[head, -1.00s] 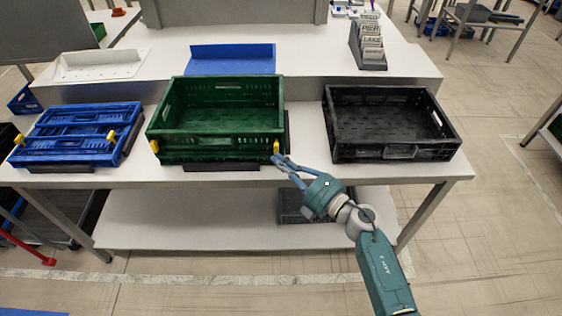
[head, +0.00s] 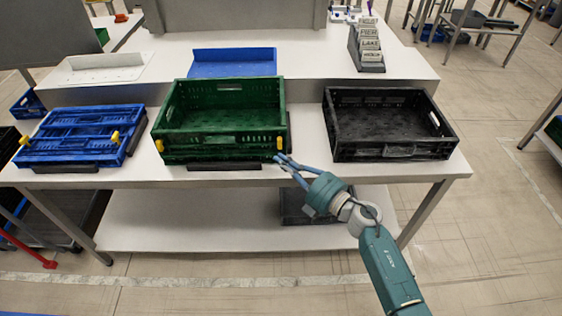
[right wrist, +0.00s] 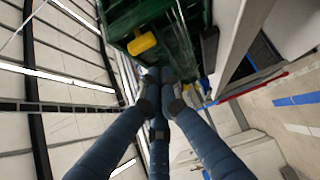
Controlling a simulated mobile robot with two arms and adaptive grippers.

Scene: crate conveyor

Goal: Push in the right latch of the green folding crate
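The green folding crate (head: 215,154) stands unfolded on the table between a blue and a black crate. Its right latch (head: 279,142) is a yellow tab at the right end of the front wall. It also shows in the right wrist view (right wrist: 142,43). A second yellow latch (head: 159,145) sits at the left end. My right gripper (head: 280,158) is just below and in front of the right latch, fingertips together and empty. In the right wrist view the fingertips (right wrist: 160,85) appear apart from the latch, though depth is hard to judge. My left gripper is out of view.
The blue crate (head: 75,149) lies folded at the left. The black crate (head: 385,152) stands open at the right. A dark strip (head: 224,166) lies along the green crate's front base. Bare tabletop (head: 305,135) shows between the green and black crates.

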